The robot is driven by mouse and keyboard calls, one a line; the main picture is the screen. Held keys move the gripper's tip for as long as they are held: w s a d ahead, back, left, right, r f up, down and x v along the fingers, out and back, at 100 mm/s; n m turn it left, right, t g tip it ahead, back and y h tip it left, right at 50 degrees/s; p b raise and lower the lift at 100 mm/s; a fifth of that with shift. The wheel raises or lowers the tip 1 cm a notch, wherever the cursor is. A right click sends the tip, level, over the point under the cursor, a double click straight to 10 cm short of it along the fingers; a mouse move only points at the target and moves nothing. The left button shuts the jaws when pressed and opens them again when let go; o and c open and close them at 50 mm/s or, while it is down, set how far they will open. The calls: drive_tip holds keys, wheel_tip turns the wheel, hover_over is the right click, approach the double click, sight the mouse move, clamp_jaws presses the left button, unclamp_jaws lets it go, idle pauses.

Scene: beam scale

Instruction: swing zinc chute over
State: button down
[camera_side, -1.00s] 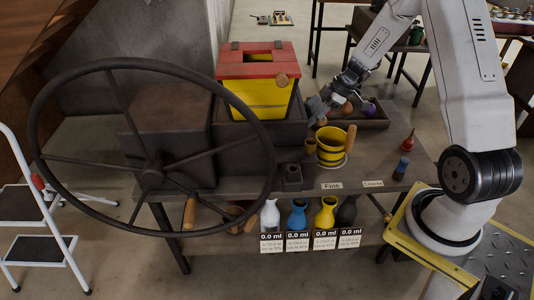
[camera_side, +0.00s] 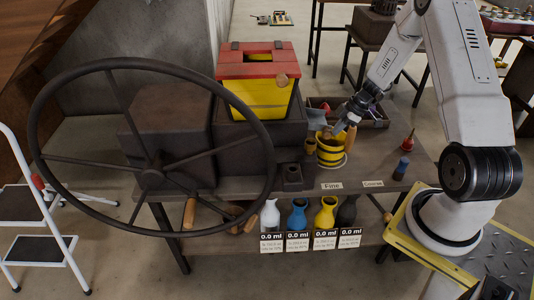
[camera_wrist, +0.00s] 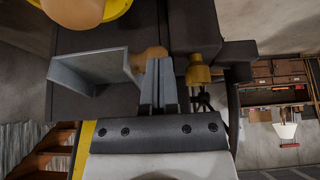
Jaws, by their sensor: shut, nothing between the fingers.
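The zinc chute is a grey metal trough (camera_wrist: 88,68), lying left of my fingers in the wrist view. In the side view a small grey piece that looks like it (camera_side: 313,120) sits at the right of the dark housing, above the yellow bucket. A wooden knob (camera_wrist: 150,54) shows beside the chute, partly behind my fingers. My gripper (camera_side: 339,128) is shut and empty, just above the yellow bucket and right of the chute. In the wrist view its closed fingers (camera_wrist: 158,82) are close to the chute's right end; contact cannot be told.
A yellow, dark-banded bucket (camera_side: 331,153) stands on the bench below my gripper. A tray (camera_side: 374,122) lies behind it. A red-topped yellow hopper (camera_side: 257,94) and a large handwheel (camera_side: 152,177) stand left.

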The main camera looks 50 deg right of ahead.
drive_tip(key=shift+s+d+f, duration=0.1)
drive_tip(key=shift+f, duration=1.05)
drive_tip(key=shift+d, duration=0.1)
drive_tip(key=s+d+f, duration=0.1)
drive_tip(key=s+d, duration=0.6)
drive_tip(key=shift+f, duration=0.2)
drive_tip(key=shift+a, duration=0.1)
drive_tip(key=w+a+r+m+g, duration=0.2)
drive_tip(key=w+a+r, duration=0.3)
drive_tip(key=a, duration=0.4)
drive_tip(key=s+a+r+m+h, duration=0.2)
drive_tip(key=a+r, duration=0.4)
drive_tip(key=a, duration=0.6)
drive_tip(key=s+a+r+m+h, duration=0.2)
drive_tip(key=s+a+r+m, duration=0.2)
drive_tip(key=a, duration=0.8)
wheel_tip(320, 180, up, 2)
drive_tip(key=shift+a+r+m, duration=0.15)
drive_tip(key=shift+a+m, duration=0.05)
drive_tip(key=shift+m, duration=0.3)
